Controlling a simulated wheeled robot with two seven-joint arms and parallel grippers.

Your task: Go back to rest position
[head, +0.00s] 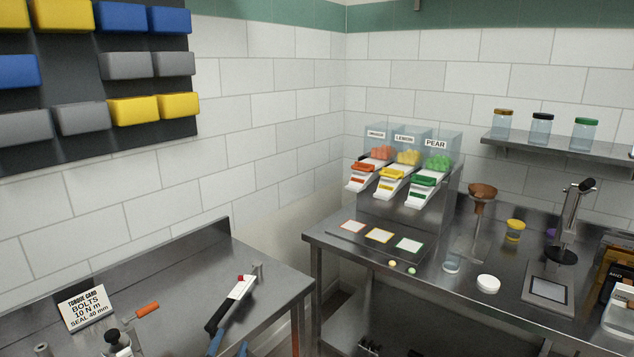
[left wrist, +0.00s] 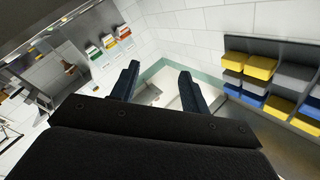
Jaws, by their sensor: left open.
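My left gripper (head: 229,346) shows only as two dark blue fingertips at the bottom edge of the head view, in front of the left steel bench (head: 180,262). In the left wrist view the left gripper (left wrist: 157,84) has its two fingers spread apart, with nothing between them. The camera there is tilted, with the wall and its green band beyond the fingers. My right gripper is not in view.
The left bench holds a torque card (head: 86,306), an orange-handled tool (head: 147,309) and a black-handled tool (head: 230,305). The right bench (head: 440,293) carries a three-bin gummy dispenser (head: 404,195), a brown funnel (head: 482,191) and jars. Coloured bins (head: 140,110) hang upper left.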

